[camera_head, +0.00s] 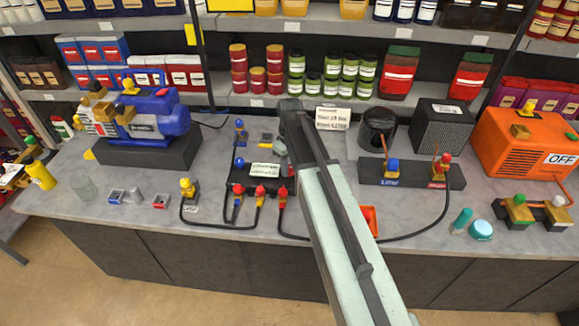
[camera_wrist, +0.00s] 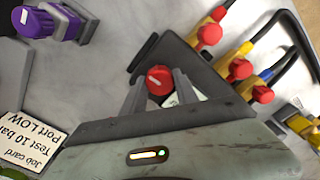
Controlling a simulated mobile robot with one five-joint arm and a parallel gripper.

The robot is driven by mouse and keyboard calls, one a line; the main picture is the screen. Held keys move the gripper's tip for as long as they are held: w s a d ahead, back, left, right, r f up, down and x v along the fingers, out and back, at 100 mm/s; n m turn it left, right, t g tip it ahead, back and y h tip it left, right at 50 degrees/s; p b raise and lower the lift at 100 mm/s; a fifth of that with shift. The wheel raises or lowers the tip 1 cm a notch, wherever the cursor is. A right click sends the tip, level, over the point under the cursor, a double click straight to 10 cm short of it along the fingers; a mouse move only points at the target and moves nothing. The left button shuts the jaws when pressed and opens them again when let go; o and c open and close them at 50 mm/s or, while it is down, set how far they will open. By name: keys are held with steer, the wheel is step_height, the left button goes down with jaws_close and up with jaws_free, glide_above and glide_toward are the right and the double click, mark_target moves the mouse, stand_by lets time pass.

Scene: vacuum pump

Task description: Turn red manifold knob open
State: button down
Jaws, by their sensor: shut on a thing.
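The red manifold knob (camera_wrist: 159,80) is round with a white pointer line, and in the wrist view it sits between my two fingers. My gripper (camera_wrist: 160,84) is shut on it, one finger on each side. The pointer line runs slantwise across the knob's face. The dark manifold block (camera_head: 240,188) lies on the grey bench, with a blue knob (camera_head: 238,162) on its left side and a white label on top. In the head view my arm hides the gripper and most of the manifold's right end.
Red-capped fittings with hoses (camera_wrist: 208,35) line the manifold's front edge. A job card (camera_wrist: 30,140) and a purple knob (camera_wrist: 34,29) are near my gripper in the wrist view. A blue pump (camera_head: 155,115) stands left; an orange machine (camera_head: 530,140) stands right.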

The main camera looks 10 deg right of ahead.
steer(key=c, duration=0.9)
jaws_free()
steer(key=shift+c, duration=0.2)
steer(key=shift+r, duration=0.1)
step_height(320, 180, up, 8)
steer(key=p, duration=0.8)
steer(key=shift+f, duration=0.2)
